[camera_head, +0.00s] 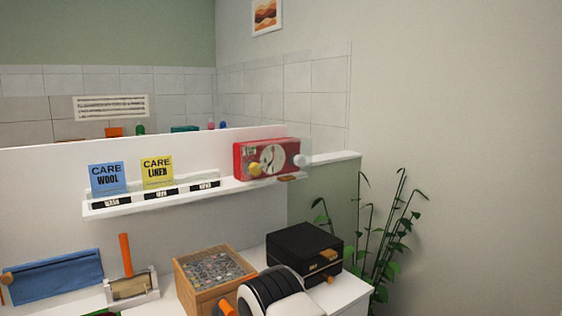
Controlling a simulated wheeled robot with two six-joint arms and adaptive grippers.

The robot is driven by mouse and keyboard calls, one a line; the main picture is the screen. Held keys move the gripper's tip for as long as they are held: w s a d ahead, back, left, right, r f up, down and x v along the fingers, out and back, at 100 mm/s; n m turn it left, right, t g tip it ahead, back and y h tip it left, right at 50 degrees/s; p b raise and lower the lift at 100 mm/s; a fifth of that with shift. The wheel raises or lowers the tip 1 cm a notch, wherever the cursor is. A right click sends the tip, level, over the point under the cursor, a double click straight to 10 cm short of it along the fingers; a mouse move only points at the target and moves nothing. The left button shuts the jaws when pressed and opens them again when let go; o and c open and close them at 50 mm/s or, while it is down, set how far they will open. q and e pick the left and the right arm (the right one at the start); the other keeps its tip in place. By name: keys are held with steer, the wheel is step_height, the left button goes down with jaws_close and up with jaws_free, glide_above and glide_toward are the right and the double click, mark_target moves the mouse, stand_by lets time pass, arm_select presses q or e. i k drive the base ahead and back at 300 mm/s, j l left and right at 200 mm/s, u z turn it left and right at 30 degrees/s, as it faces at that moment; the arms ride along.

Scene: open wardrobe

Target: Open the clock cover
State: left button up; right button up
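A red box-shaped clock (242,161) with a pale round dial (272,158) stands at the right end of the white wall shelf. A yellow knob sits at the dial's lower left and a whitish knob at its right. A faint see-through pane, seemingly the clock cover (304,174), shows at the clock's front right, with a small brown tab (288,178) at its lower edge. I cannot tell from this view how far the cover stands open. Neither of my grippers can be made out in the head view.
The shelf (130,207) also holds a blue card (108,178) and a yellow card (157,170). Below are a blue pouch (55,276), a wooden box of small pieces (188,287), a black box (304,249) and a black-and-white ribbed object (275,292). A plant (385,240) stands right.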

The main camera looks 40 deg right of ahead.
mark_target(290, 177)
steer(key=z, duration=1.4)
